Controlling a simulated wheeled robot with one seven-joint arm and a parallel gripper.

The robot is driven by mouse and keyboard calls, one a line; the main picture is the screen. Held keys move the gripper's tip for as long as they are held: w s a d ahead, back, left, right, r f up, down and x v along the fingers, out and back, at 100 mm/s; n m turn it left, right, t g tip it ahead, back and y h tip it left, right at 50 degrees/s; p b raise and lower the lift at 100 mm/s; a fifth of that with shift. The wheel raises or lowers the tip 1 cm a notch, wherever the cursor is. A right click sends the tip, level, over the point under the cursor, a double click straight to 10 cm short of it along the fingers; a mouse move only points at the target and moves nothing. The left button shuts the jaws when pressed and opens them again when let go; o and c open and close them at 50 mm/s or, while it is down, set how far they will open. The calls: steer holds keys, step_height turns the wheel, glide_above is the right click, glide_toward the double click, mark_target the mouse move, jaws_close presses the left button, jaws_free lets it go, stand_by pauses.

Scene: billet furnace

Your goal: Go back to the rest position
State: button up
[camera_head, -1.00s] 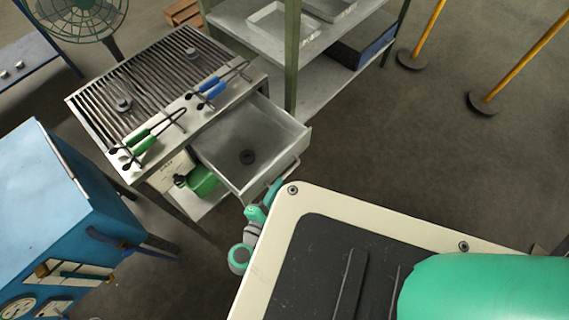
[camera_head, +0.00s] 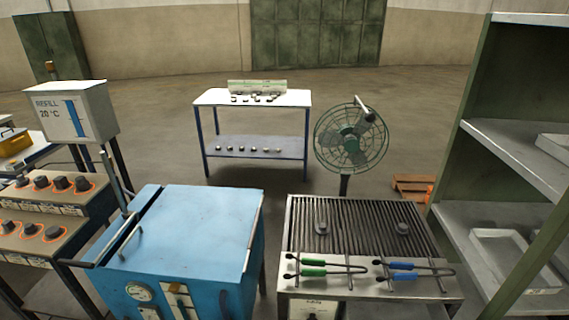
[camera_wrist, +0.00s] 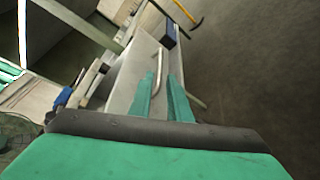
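My gripper (camera_wrist: 161,82) shows in the wrist view as two teal fingers pointing forward with a gap between them and nothing clearly held. A metal drawer handle (camera_wrist: 159,62) shows beyond the fingertips, in line with the gap. I cannot tell how far it is from them. The pale metal drawer (camera_wrist: 130,82) lies around and left of the fingers. My gripper and arm are not in the head view.
The grill table (camera_head: 360,225) carries green-handled tongs (camera_head: 315,267) and blue-handled tongs (camera_head: 405,270). A blue furnace box (camera_head: 185,235) stands left of it, a green-framed shelf (camera_head: 500,225) right. A fan (camera_head: 350,140) and a white-topped table (camera_head: 212,97) stand behind. Open floor lies beyond.

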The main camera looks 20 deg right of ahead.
steer(key=w+a+f+n+t+y, duration=0.1)
steer(key=a+f+t+y, duration=0.3)
steer(key=a, duration=0.5)
steer(key=w+a+f+t+y, duration=0.1)
steer(key=a+f+t+y, duration=0.1)
steer(key=a+t+y, duration=0.55)
steer(key=s+a+r+m+t+y, duration=0.2)
steer(key=a+r, duration=0.4)
steer(key=r, duration=0.3)
steer(key=s+a+r+m+t+y, duration=0.1)
steer(key=a+r+m+t+y, duration=0.1)
steer(key=a+r, duration=0.5)
step_height(320, 180, up, 3)
steer(key=m+t, duration=0.1)
steer(key=m, duration=0.1)
steer(key=shift+s+a+m, duration=0.25)
steer(key=shift+s+m, duration=0.05)
steer(key=shift+s, duration=0.05)
steer(key=shift+w, duration=0.15)
